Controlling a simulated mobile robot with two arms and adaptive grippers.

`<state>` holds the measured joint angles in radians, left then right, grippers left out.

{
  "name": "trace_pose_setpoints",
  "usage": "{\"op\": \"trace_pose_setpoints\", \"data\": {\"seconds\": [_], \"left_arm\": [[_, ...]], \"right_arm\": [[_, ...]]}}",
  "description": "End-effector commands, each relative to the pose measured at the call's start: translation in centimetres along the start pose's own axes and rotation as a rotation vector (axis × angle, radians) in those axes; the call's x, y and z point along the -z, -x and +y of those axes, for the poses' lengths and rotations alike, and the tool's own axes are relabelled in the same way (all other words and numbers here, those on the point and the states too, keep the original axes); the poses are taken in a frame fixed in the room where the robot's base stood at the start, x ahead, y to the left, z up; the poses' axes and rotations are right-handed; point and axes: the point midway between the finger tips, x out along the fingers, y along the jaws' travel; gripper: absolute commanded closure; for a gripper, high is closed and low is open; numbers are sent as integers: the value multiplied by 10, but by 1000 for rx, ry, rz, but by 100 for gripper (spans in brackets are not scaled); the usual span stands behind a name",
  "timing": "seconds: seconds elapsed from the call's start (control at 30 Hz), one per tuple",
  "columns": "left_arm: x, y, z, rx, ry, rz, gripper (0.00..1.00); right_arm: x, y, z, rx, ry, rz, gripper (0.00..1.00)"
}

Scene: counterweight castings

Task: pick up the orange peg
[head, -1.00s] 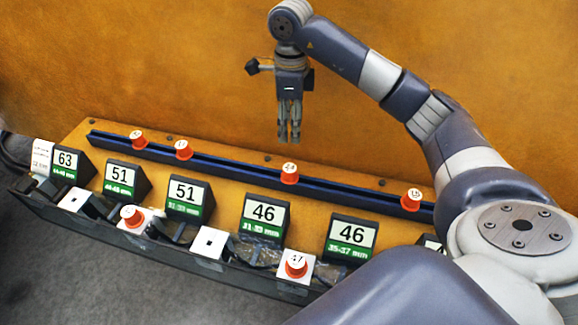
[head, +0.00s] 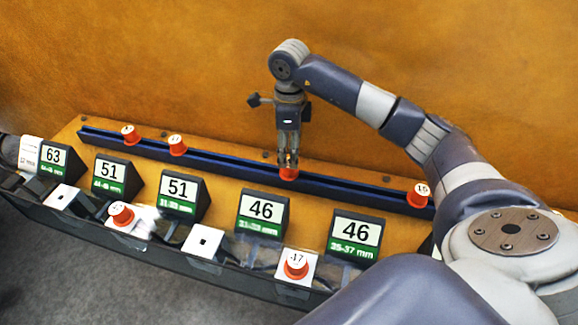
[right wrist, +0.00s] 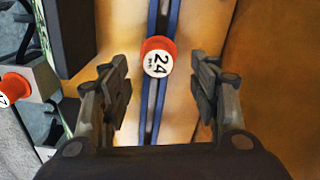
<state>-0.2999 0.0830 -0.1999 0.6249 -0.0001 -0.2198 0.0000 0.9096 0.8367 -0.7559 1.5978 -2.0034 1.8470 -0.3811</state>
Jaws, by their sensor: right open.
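Several orange pegs with white numbered tops are in view. One peg, marked 24 in the right wrist view (right wrist: 158,56), stands on the blue rail; in the head view its orange side (head: 289,174) shows just below my right gripper (head: 288,160). In the right wrist view my right gripper (right wrist: 162,88) is open, with one finger on each side of the peg's line and clear space to both. Whether the fingertips are level with the peg is hard to tell. In the head view the fingers hide most of its top. My left gripper is not in view.
Other pegs stand on the blue rail (head: 230,168): two at left (head: 130,134) (head: 177,145) and one at right (head: 418,195). Pegs marked 47 (head: 296,265) and another (head: 121,214) sit on white blocks in front. Black number signs (head: 262,214) line the near side.

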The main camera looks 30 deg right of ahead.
Motion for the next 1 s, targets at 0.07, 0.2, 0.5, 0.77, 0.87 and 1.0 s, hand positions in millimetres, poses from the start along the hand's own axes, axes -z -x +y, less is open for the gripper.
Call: {"op": "trace_pose_setpoints", "data": {"seconds": [0.07, 0.2, 0.5, 0.77, 0.87, 1.0], "left_arm": [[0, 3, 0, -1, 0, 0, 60], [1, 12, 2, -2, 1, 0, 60], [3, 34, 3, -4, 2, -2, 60], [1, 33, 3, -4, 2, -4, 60], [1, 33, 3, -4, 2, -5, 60], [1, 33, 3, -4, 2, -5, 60]], "right_arm": [[0, -5, 0, -1, 0, 1, 44], [0, -14, 2, -3, 0, 2, 44], [0, -52, 3, -2, -1, 1, 44], [0, -60, 2, 1, 0, 1, 44], [0, -59, 3, 1, 0, 1, 58], [0, -59, 3, 1, 0, 1, 89]]}}
